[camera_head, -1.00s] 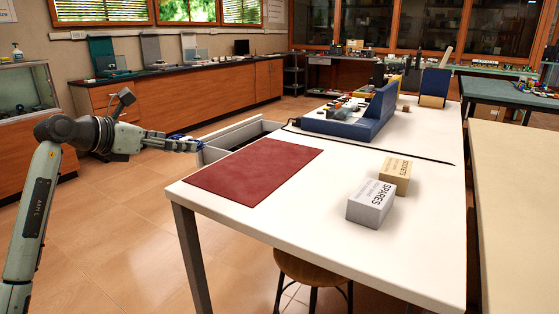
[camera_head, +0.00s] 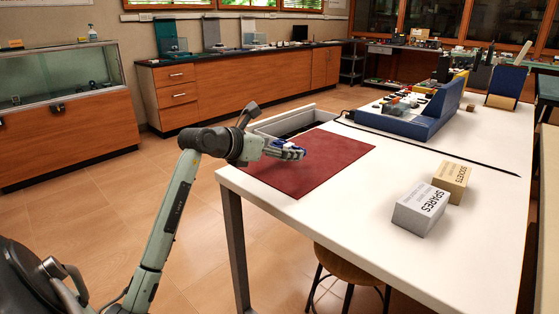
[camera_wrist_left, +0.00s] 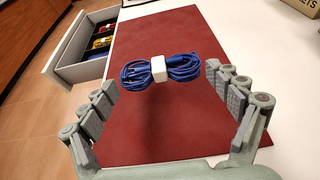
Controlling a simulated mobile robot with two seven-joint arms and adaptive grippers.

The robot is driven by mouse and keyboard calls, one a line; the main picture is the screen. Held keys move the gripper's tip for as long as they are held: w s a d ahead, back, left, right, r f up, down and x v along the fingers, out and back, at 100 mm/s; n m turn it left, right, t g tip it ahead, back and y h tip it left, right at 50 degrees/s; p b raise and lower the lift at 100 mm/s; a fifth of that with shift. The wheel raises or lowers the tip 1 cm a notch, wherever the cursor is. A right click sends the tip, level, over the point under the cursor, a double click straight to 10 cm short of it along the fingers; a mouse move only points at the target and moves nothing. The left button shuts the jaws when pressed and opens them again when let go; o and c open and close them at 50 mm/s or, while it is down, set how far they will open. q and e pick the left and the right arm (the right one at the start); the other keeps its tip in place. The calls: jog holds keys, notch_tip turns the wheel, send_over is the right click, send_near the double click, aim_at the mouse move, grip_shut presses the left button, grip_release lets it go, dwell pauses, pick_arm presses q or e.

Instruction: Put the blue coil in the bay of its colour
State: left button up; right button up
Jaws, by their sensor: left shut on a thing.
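The blue coil (camera_wrist_left: 184,69) is a bundle of blue cable with a white band around its middle. My left gripper (camera_head: 300,153) is shut on it, with the coil spanning between the two fingers in the left wrist view. In the head view the gripper is above the left part of the red mat (camera_head: 325,170). An open grey drawer (camera_head: 268,125) juts from the table's left side, beyond the gripper. My right gripper is out of view.
On the white table (camera_head: 370,240) stand a white SPARES box (camera_head: 420,210) and a tan SOCKETS box (camera_head: 452,180). A blue rack (camera_head: 437,113) with small parts stands farther back. A round stool (camera_head: 350,265) is under the front edge.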

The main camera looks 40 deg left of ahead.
aim_at(279, 171)
pick_arm(q)
jog(key=shift+f, duration=1.9)
jog(key=shift+f, duration=0.15)
jog(key=o, duration=0.9)
